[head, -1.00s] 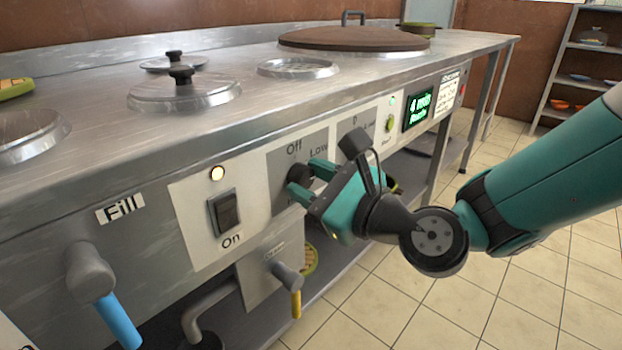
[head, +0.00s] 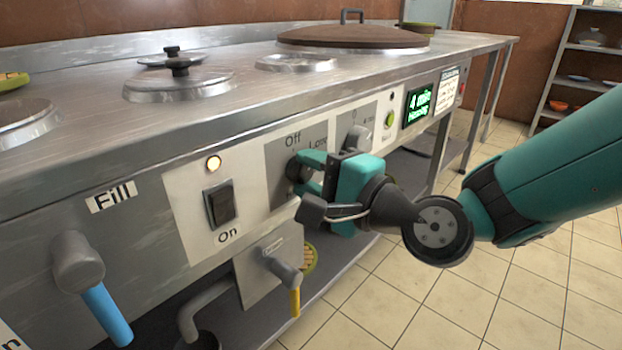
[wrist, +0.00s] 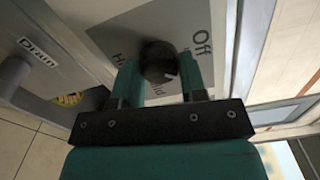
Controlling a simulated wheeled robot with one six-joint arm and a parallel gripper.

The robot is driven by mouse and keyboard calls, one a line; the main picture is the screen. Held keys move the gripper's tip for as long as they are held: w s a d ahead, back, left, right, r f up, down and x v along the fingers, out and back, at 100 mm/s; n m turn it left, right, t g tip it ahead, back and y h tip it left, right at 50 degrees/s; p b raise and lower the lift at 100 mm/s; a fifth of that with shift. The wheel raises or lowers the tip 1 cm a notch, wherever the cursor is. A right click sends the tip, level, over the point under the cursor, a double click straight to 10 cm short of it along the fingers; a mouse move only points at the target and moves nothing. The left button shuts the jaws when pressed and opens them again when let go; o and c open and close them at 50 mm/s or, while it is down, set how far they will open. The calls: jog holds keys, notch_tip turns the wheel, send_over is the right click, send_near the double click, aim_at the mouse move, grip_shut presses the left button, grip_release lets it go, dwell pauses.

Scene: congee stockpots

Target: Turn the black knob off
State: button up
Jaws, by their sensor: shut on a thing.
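The black knob (head: 293,171) sits on a grey label plate on the stove's front panel, with "Off" printed above it and "Low" to its right in the head view. My gripper (head: 304,173) is shut on the knob, with one teal finger on each side. In the wrist view the dark round knob (wrist: 157,60) shows between the fingers, with a small white mark on its lower right edge. "Off" stands to its right there. The fingers hide part of the knob and of the other labels, so the exact setting is hard to tell.
An On rocker switch (head: 221,205) under a lit lamp (head: 213,163) is left of the knob. A second knob (head: 357,138) and a green button (head: 390,119) are to the right. A yellow-handled drain tap (head: 286,275) is below, a blue-handled fill tap (head: 88,280) at left.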

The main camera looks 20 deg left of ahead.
jog(key=n+b, duration=0.2)
jog(key=n, duration=0.2)
jog(key=shift+f, duration=0.1)
jog(key=shift+n+b, duration=0.75)
jog(key=shift+n, duration=1.05)
jog(key=o, duration=0.9)
